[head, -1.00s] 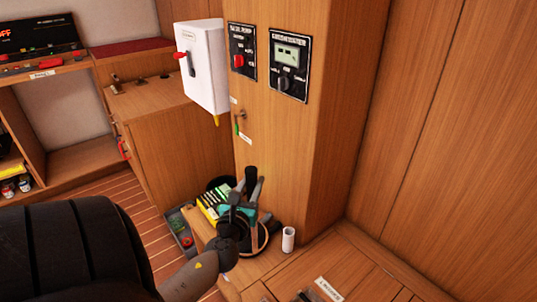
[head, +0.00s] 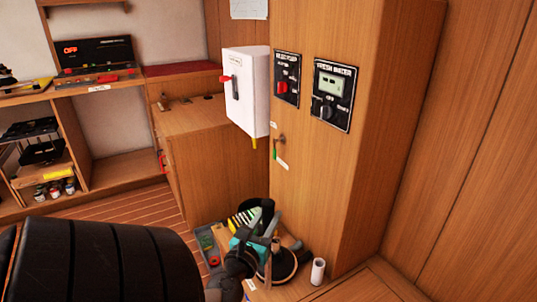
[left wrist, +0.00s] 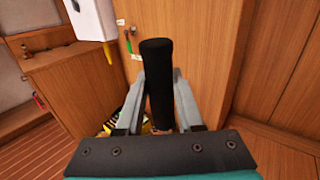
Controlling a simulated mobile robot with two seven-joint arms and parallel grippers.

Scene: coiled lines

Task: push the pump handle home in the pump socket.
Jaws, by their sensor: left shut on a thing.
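My left gripper (head: 266,216) is low in the middle of the head view, over the small wooden ledge at the foot of the column. In the left wrist view, its two grey fingers (left wrist: 158,95) are shut on the black, round pump handle (left wrist: 157,70). The handle stands up between them, its top above the fingertips. A dark round base (head: 287,266) beside the gripper in the head view may be the pump socket; the gripper partly covers it. I cannot tell whether the handle's lower end is in it. My right gripper is not in view.
A white cylinder (head: 318,271) stands on the ledge just right of the dark base. A small tray (head: 208,243) lies to the left. The wooden column (head: 325,190) rises close behind, with a white box (head: 247,90) higher up.

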